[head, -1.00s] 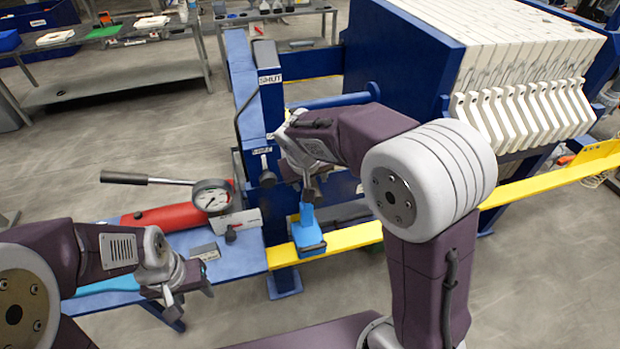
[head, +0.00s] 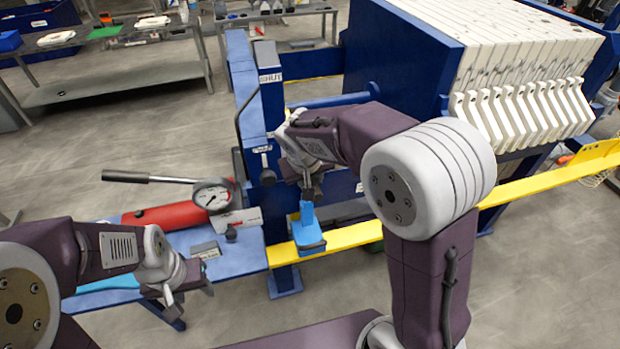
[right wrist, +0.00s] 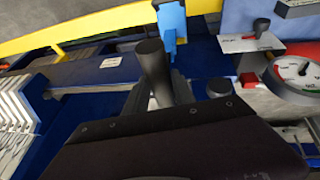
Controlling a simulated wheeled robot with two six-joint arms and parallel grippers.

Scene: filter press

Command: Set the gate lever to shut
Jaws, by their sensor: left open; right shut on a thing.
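A white SHUT label (head: 270,77) is on the upper part of the blue press post. My right gripper (head: 308,183) is in front of the post, below that label. It is shut on the gate lever, whose dark cylindrical grip (right wrist: 152,62) stands up at the jaws in the right wrist view. My arm and wrist hide most of the lever in the head view. My left gripper (head: 175,292) is open and empty over the near edge of the blue bench, away from the lever.
A second black knob (head: 267,177) is just left of my right gripper. A red pump (head: 165,216) with a gauge (head: 212,196) lies on the blue bench (head: 240,258). White filter plates (head: 525,115) are at the right.

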